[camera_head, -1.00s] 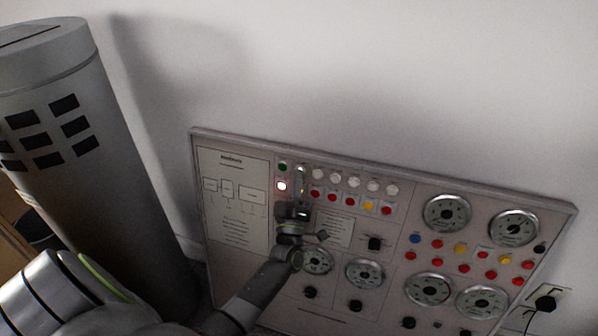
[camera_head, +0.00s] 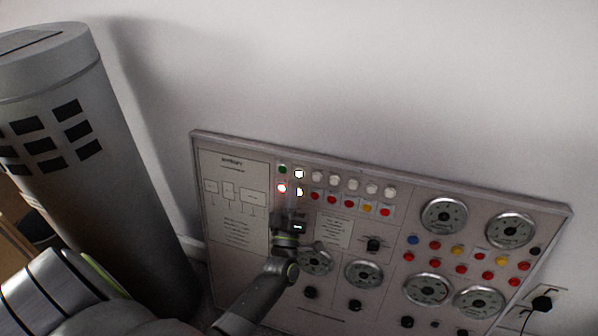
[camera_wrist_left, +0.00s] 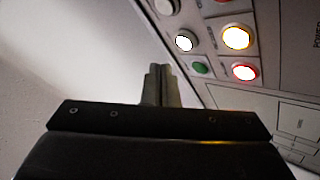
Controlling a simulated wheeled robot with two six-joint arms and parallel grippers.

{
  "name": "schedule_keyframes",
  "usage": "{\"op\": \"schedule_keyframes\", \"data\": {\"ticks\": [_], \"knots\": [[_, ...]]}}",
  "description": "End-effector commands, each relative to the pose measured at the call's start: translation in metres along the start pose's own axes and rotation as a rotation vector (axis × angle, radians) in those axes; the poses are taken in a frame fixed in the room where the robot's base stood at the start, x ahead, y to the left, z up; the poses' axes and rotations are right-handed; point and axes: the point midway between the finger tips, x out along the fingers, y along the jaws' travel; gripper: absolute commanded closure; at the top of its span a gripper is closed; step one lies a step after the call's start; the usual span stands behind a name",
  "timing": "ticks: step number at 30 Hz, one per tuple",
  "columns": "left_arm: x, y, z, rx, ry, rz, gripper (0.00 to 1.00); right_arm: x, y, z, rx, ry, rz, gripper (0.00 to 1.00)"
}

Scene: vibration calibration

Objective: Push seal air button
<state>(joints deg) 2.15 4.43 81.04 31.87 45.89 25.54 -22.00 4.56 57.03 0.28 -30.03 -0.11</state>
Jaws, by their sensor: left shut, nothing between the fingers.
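The control panel (camera_head: 235,225) leans upright against the wall, with rows of buttons in its upper part. My left gripper (camera_head: 293,206) is shut and empty, in front of the panel just below the left end of the button rows. Near it, a white button (camera_head: 299,174), a yellow button (camera_head: 299,192) and a red button (camera_head: 282,188) are lit. A green button (camera_head: 283,169) is unlit. In the left wrist view the shut fingertips (camera_wrist_left: 160,72) are apart from these buttons. I cannot read which button is the seal air one. My right gripper is out of view.
A large grey cylinder (camera_head: 110,200) stands left of the panel. Round gauges (camera_head: 444,215) and black knobs (camera_head: 374,245) sit on the panel's lower and right parts. A black plug (camera_head: 542,303) is at the wall on the right. The wall above is bare.

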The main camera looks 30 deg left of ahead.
Motion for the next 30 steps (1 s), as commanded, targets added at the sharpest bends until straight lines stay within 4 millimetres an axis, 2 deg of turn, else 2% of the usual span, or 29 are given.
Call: {"op": "schedule_keyframes", "data": {"ticks": [1,10,30], "knots": [[-0.003,0.004,-0.004,0.0,0.0,-0.002,1.0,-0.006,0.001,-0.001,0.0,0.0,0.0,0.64],[-0.02,0.016,-0.015,0.001,0.0,0.0,1.0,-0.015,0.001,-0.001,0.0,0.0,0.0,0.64],[-0.021,0.016,-0.016,0.001,0.0,0.0,1.0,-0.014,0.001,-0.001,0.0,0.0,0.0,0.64]]}}
